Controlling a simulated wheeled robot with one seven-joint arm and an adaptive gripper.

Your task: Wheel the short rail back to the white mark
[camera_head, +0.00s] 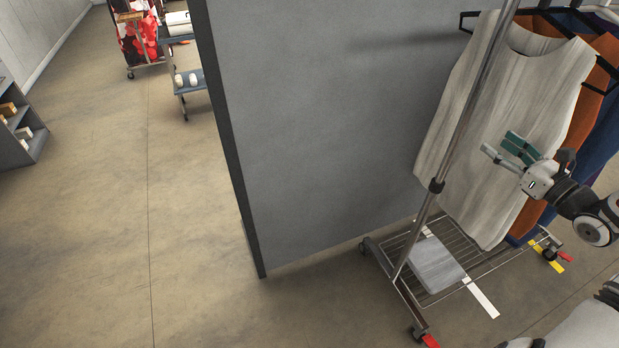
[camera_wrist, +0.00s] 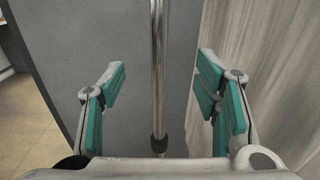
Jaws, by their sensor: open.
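A wheeled chrome clothes rail (camera_head: 468,105) stands at the right of the head view, beside a grey partition. Its near upright also shows in the wrist view (camera_wrist: 158,60), between my finger pads but touching neither. A pale grey sleeveless garment (camera_head: 500,95) hangs on it, with orange and blue ones behind. My gripper (camera_head: 505,150) is open and empty, with the pale garment behind it. A white mark (camera_head: 482,299) lies on the floor, partly under the rail's wire base. I cannot tell how far it runs beneath. Red tabs show at two casters.
The grey partition (camera_head: 300,130) stands close on the rail's left. A folded grey item (camera_head: 437,265) lies on the wire base. A yellow mark (camera_head: 553,264) is on the floor at the right. Open floor (camera_head: 150,220) stretches left. Another rail (camera_head: 138,35) and a blue cart stand far back.

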